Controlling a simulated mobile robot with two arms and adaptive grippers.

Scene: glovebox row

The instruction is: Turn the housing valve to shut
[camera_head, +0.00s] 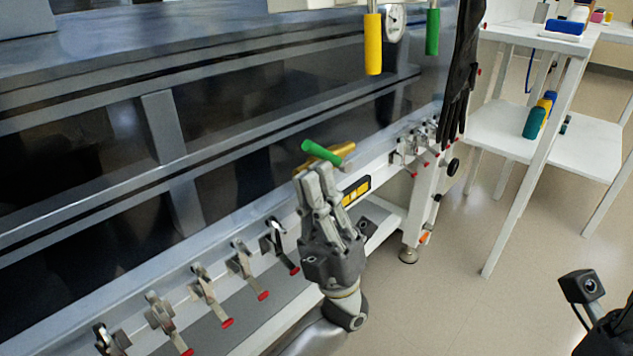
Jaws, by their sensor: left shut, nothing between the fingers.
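A small valve with a green lever (322,154) and a yellow bar (337,154) sits on the front rail of the glovebox. The green lever slants down to the right and crosses the yellow bar. I cannot tell for sure which valve is the housing valve. My left gripper (314,182) is shut and empty, with its fingertips just below the lever in the picture. The fingers hide the lower part of this valve, and I cannot tell whether they touch it. My right gripper is not in view.
Upright yellow (373,44) and green (432,32) handles flank a round gauge (395,22). Clamps with red tips (205,293) line the rail. A black glove (458,80) hangs at the right end. A white shelf table (510,135) stands right; the floor between is clear.

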